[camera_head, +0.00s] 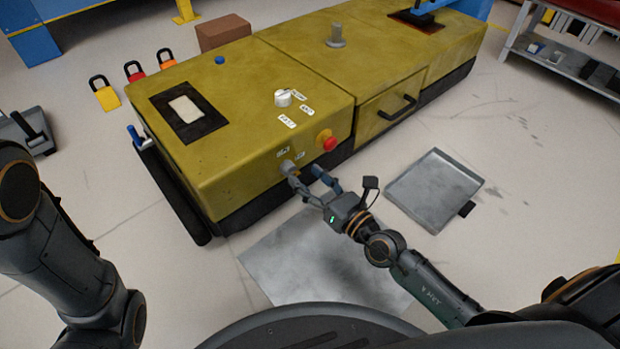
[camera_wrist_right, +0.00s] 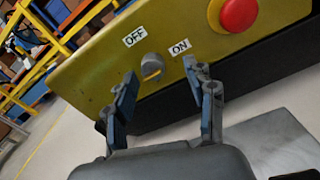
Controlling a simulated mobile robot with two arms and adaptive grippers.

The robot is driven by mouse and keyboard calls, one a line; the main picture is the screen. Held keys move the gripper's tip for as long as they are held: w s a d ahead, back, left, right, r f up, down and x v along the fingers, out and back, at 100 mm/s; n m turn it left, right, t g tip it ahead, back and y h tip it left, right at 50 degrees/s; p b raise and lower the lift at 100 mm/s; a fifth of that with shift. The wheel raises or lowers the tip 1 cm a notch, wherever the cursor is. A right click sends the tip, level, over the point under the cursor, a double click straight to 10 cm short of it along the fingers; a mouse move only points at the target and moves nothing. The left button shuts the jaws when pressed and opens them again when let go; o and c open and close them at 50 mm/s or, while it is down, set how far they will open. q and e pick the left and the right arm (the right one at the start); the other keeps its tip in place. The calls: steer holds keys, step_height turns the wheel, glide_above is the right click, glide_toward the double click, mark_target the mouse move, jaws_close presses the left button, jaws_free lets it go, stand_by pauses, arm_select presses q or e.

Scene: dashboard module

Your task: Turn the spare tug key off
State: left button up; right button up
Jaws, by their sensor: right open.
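The tug is a yellow, box-shaped vehicle (camera_head: 225,100) in the head view. In the right wrist view the key (camera_wrist_right: 152,66) sits between the OFF label (camera_wrist_right: 134,36) and the ON label (camera_wrist_right: 180,47). My right gripper (camera_head: 308,177) is open in front of this face. In the wrist view its two fingers (camera_wrist_right: 158,82) are spread on either side of the key, apart from it. My left arm shows at the left; its gripper is out of frame.
A white rotary knob (camera_head: 283,97) with labels is on the tug's top. A grey metal tray (camera_head: 434,190) lies on the floor to the right. A shelf (camera_head: 565,60) stands at the far right.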

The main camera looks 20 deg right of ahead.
steer(key=shift+d, duration=0.1)
jaws_close()
steer(key=c, duration=1.1)
jaws_free()
steer(key=o, duration=1.1)
steer(key=shift+s, duration=0.1)
steer(key=v, duration=1.5)
steer(key=shift+h, duration=0.4)
